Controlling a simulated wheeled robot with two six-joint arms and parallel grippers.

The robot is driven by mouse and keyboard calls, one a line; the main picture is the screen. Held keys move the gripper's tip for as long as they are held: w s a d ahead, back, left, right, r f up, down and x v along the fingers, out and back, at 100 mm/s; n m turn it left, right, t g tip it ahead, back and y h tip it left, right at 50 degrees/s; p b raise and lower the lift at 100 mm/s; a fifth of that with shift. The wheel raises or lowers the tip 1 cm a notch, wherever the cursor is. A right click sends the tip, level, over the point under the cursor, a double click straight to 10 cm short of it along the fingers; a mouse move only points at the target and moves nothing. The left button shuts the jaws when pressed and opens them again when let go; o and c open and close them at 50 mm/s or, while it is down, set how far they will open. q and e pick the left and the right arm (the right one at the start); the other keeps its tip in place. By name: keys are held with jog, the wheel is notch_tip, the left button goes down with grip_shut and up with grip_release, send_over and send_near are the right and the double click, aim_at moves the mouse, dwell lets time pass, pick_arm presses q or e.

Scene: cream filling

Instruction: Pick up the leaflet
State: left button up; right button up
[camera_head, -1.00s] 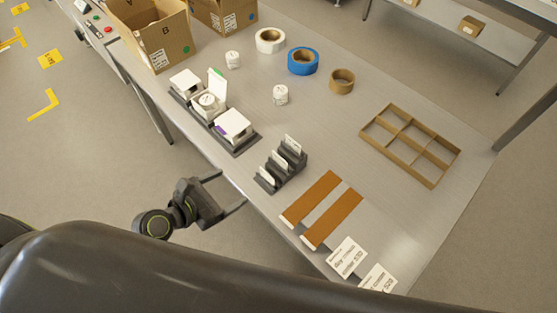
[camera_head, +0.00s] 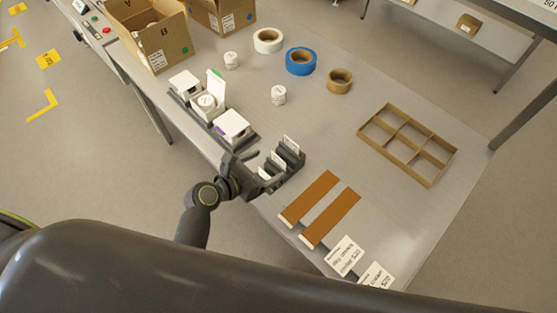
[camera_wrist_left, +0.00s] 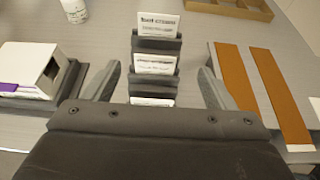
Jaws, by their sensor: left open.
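Several white leaflets stand in a dark stepped holder (camera_head: 294,160) near the table's front edge. In the head view the back leaflet (camera_head: 291,144) and the middle leaflet (camera_head: 278,159) show, and a front one (camera_head: 265,172) is partly hidden by my gripper. In the left wrist view the back leaflet (camera_wrist_left: 158,24), middle leaflet (camera_wrist_left: 153,64) and front leaflet (camera_wrist_left: 152,101) line up, the front one cut off by the gripper body. My left gripper (camera_wrist_left: 158,72) is open and empty, with one finger on each side of the holder. My right gripper is not in view.
White boxes in a dark tray (camera_head: 256,142) stand left of the holder. Two brown strips (camera_head: 330,215) lie to its right, with printed cards (camera_head: 343,256) beyond.

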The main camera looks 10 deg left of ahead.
aim_at(278, 158)
pick_arm(q)
jog(key=shift+a+x, duration=0.15)
jog(key=shift+x, duration=1.15)
jog(key=shift+a+x, duration=0.1)
jog(key=shift+x, duration=1.2)
jog(key=shift+f, duration=0.15)
jog(key=c, duration=1.1)
